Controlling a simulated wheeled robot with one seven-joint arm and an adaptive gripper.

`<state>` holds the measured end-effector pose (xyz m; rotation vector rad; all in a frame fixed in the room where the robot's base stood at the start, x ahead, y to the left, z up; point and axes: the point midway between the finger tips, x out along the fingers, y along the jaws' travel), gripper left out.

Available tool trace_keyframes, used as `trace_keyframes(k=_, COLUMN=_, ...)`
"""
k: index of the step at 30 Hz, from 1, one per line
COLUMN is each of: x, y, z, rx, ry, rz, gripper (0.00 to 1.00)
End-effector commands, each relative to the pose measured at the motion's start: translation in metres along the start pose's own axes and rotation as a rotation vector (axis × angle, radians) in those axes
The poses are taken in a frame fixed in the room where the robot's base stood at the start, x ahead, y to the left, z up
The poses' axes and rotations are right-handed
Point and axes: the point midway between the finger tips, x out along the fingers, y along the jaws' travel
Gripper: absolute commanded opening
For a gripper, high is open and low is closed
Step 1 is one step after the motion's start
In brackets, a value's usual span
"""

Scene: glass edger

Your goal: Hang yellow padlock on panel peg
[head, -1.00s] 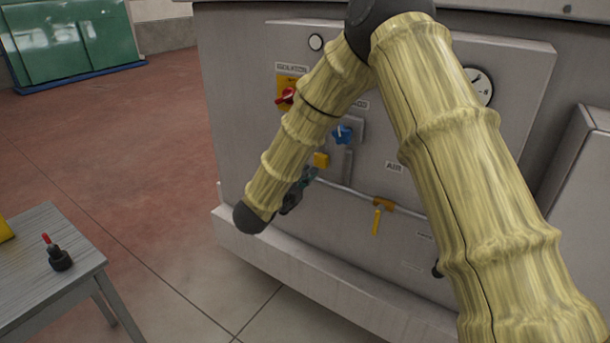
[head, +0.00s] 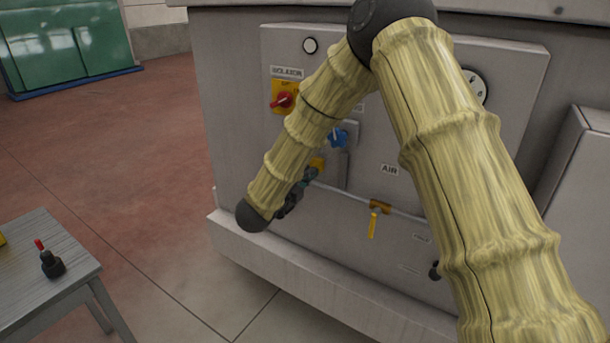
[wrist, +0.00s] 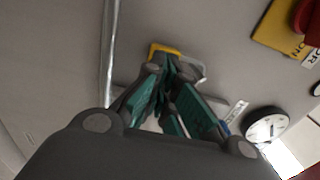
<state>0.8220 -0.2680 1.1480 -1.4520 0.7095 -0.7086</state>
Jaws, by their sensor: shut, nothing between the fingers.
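A small yellow block that looks like the padlock (head: 317,163) is at the panel face, below the blue knob, partly hidden by my gripper. In the wrist view the yellow padlock (wrist: 164,48) shows just beyond the fingertips, with a grey curved piece beside it. I cannot tell whether its shackle is around a peg; the peg cannot be made out. My gripper (head: 309,174) is shut and empty, its tips close to the padlock; I cannot tell if they touch. In the wrist view the teal-padded fingers of my gripper (wrist: 172,70) meet at their tips.
The grey panel (head: 285,50) carries a red isolator switch (head: 284,100), a blue knob (head: 338,137), a gauge and a yellow-handled valve (head: 373,220) on a pipe. A grey table (head: 45,275) at left holds a black, red-topped item (head: 51,263) and a yellow thing at the edge.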

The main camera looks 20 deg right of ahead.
Motion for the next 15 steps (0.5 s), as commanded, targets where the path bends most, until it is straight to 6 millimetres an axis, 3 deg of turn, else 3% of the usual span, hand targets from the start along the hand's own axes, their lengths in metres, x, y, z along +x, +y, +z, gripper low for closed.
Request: trace_keyframes(k=15, x=0.012, y=0.0, z=0.0, rx=0.001, ry=0.0, rz=0.0, gripper=0.0)
